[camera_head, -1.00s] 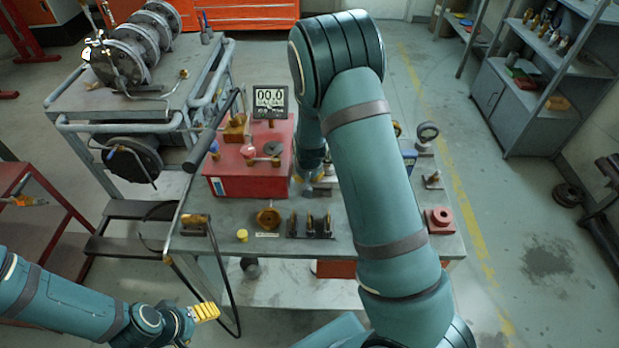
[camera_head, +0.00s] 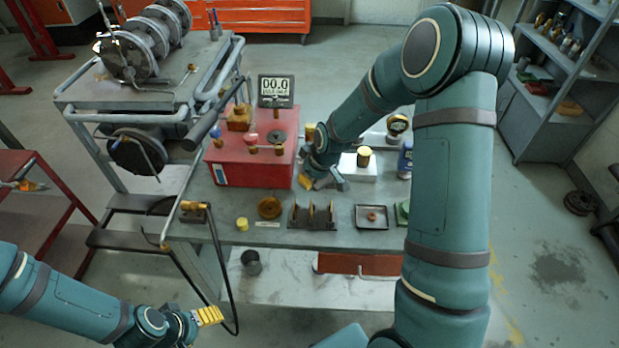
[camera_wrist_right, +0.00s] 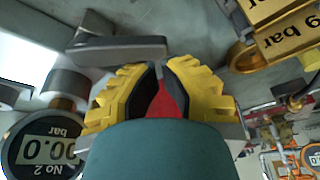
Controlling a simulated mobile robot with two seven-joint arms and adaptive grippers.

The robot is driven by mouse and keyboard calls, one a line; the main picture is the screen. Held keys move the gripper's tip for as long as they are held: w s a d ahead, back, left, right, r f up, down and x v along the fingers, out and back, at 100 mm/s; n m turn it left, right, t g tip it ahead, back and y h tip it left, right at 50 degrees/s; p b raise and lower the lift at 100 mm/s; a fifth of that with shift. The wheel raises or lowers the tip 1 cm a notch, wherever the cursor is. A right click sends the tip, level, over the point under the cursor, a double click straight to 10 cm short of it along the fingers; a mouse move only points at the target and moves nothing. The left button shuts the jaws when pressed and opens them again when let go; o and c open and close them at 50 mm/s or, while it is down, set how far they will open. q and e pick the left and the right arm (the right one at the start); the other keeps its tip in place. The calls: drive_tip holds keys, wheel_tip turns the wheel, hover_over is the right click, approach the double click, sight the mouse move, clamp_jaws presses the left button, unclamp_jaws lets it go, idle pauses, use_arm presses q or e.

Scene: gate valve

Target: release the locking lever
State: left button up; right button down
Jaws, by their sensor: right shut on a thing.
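My right gripper (camera_head: 318,183) is beside the right side of the red box (camera_head: 245,168) on the bench. In the right wrist view its yellow-and-black fingers (camera_wrist_right: 160,78) are closed around a red piece (camera_wrist_right: 166,102). The red piece may be the locking lever; most of it is hidden by the fingers and wrist, so I cannot tell for sure. A dark grey bar (camera_wrist_right: 120,50) lies just beyond the fingertips at the left. My left gripper (camera_head: 207,315) hangs low in front of the bench, away from everything; its finger gap is not clear.
A display reading 00.0 (camera_head: 276,91) stands behind the red box. A gauge (camera_head: 397,124) and a white block (camera_head: 358,170) stand to the right. Small parts and a black tray (camera_head: 385,222) line the bench front. A gauge marked No 2 (camera_wrist_right: 42,140) is close in the wrist view.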

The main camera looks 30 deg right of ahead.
sight(314, 189)
drive_tip(key=shift+s+d+n+y, duration=0.1)
drive_tip(key=shift+s+n+y, duration=0.2)
drive_tip(key=shift+s+n, duration=0.45)
drive_tip(key=n, duration=0.2)
drive_tip(key=s+n+g+p, duration=0.1)
drive_tip(key=shift+s+d+n+y, duration=0.15)
drive_tip(key=shift+s+n+y, duration=0.05)
drive_tip(key=shift+n+y, duration=0.2)
drive_tip(key=shift+a, duration=0.2)
drive_tip(key=shift+s+a, duration=0.4)
drive_tip(key=shift+a, duration=0.15)
drive_tip(key=shift+r, duration=0.1)
